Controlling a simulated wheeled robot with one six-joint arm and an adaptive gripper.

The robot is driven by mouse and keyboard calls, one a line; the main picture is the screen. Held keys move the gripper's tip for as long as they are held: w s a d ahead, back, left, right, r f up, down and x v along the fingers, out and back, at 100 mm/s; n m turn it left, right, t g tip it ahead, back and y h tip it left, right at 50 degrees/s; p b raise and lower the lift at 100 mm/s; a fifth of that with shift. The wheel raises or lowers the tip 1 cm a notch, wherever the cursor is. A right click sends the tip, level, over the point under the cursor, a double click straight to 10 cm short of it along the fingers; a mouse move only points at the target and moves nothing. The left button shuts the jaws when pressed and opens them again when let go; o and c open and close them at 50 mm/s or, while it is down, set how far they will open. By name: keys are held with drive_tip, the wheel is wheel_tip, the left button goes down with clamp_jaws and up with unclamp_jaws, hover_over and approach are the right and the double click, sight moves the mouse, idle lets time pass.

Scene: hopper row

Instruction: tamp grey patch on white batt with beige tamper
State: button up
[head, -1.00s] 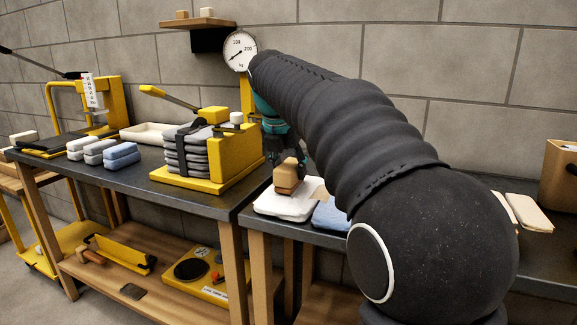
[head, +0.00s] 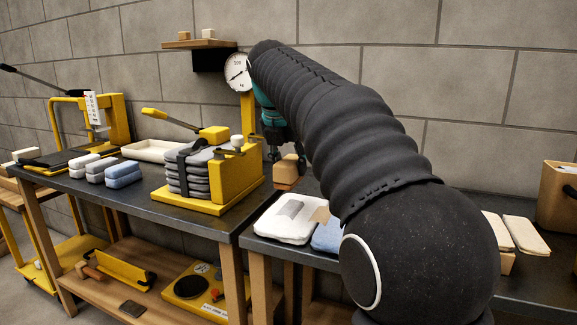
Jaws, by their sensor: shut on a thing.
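The white batt (head: 277,231) lies flat on the dark bench, with a grey patch (head: 291,209) showing on its top. The beige tamper (head: 287,171), a tan block with a browner lower part, shows just past the batt's far edge in the picture, clear of the grey patch. I cannot tell exactly how high it is. My gripper (head: 283,155) is shut on the tamper's top.
A blue batt (head: 327,237) lies right of the white one, partly behind my arm. A yellow press (head: 235,170) with strapped grey batts (head: 187,180) stands on the left bench. Pale slabs (head: 525,236) and a tan bin (head: 559,197) are at right.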

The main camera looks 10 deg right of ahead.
drive_tip(key=shift+f, duration=0.15)
drive_tip(key=shift+f+b, duration=0.95)
drive_tip(key=shift+f, duration=0.85)
drive_tip(key=shift+s+f+b, duration=0.1)
drive_tip(key=shift+f+b, duration=0.45)
drive_tip(key=shift+f, duration=1.05)
wheel_tip(320, 180, up, 3)
drive_tip(key=p, duration=0.3)
drive_tip(key=shift+f, duration=0.2)
drive_tip(key=shift+r, duration=2.25)
